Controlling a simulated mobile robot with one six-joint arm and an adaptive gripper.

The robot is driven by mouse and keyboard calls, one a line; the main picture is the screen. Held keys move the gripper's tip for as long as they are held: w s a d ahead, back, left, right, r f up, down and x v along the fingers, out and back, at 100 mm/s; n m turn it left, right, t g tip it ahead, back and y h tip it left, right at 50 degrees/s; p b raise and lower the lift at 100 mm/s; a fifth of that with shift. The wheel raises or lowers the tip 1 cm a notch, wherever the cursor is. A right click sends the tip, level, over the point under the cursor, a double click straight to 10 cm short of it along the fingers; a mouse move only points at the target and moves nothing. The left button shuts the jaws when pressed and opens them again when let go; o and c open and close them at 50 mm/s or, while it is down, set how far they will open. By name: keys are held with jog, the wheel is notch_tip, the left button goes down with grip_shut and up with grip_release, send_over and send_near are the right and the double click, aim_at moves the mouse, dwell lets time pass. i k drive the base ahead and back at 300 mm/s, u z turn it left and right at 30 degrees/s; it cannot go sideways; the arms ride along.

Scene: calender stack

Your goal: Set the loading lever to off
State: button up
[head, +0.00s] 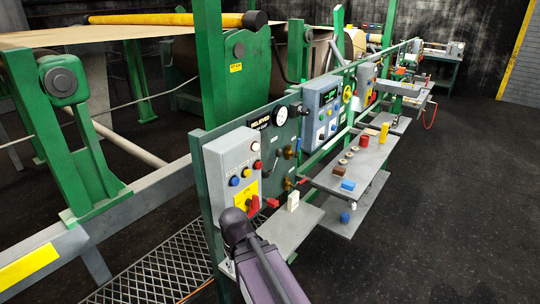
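A dark green panel (270,160) carries a round gauge (280,116) and a black label with white lettering that seems to read "RELIEVED". Below the gauge, a lever with a brown knob (289,152) sticks out, and a second brown knob (287,184) sits lower. A red handle (272,202) shows at the panel's lower edge. I cannot tell which of these is the loading lever, nor its setting. My dark purple arm rises from the bottom, its black joint in front of the grey box's lower part. My gripper is not visible.
A grey box (232,160) with coloured buttons and a red switch on a yellow plate stands left of the panel. Grey shelves (330,178) with small blocks and cylinders jut out at right. A blue-grey control box (322,108) stands farther back. The dark floor at right is clear.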

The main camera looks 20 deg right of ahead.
aim_at(279, 152)
jog(key=u, duration=0.2)
jog(key=k, duration=1.1)
jog(key=z, duration=0.95)
jog(key=i, duration=1.7)
jog(key=z, duration=0.05)
